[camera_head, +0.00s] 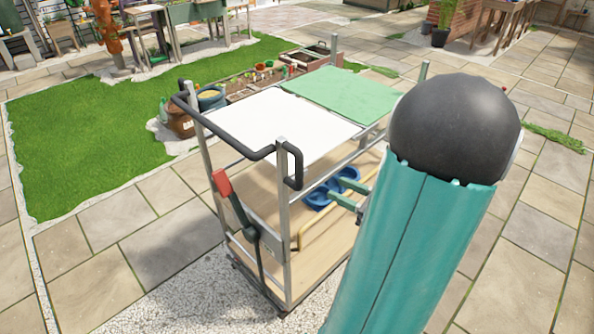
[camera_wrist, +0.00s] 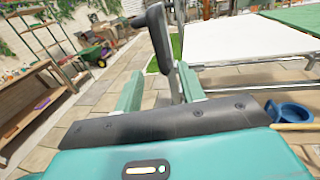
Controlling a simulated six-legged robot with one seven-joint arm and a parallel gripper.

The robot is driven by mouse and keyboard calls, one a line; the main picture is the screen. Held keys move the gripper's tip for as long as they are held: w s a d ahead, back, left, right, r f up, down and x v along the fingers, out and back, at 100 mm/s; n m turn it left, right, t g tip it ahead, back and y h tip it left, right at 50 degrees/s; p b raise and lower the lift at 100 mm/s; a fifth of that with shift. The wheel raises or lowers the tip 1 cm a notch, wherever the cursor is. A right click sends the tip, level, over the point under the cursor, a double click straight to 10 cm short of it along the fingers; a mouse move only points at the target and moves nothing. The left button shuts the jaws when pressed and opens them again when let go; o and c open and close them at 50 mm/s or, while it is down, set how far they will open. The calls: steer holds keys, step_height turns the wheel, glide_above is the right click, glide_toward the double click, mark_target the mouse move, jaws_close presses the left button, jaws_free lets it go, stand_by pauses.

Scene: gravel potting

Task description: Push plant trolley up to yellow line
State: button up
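The plant trolley (camera_head: 287,215) stands in the middle of the head view. It has a metal frame, white and green top panels and a wooden lower shelf. Its black handle (camera_head: 240,148) runs along the near end; part of it shows in the wrist view (camera_wrist: 157,40). A red-tipped lever (camera_head: 222,182) stands below the handle. My gripper (camera_head: 333,188) is beside the trolley's right side, its two green fingers apart and empty. In the wrist view the handle's end and a post appear beyond the gap between the fingers (camera_wrist: 160,88). No yellow line is visible.
A blue tub (camera_head: 332,187) is on the lower shelf. Planter boxes (camera_head: 250,85) and pots (camera_head: 180,118) lie behind the trolley, beside grass (camera_head: 85,150). Paving (camera_head: 175,240) is clear at left and right. Wooden shelving (camera_wrist: 32,100) stands left in the wrist view.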

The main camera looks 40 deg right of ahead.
mark_target(299, 172)
steer(key=x, duration=1.2)
steer(key=shift+w+a, duration=0.2)
steer(key=shift+w, duration=0.05)
jaws_close()
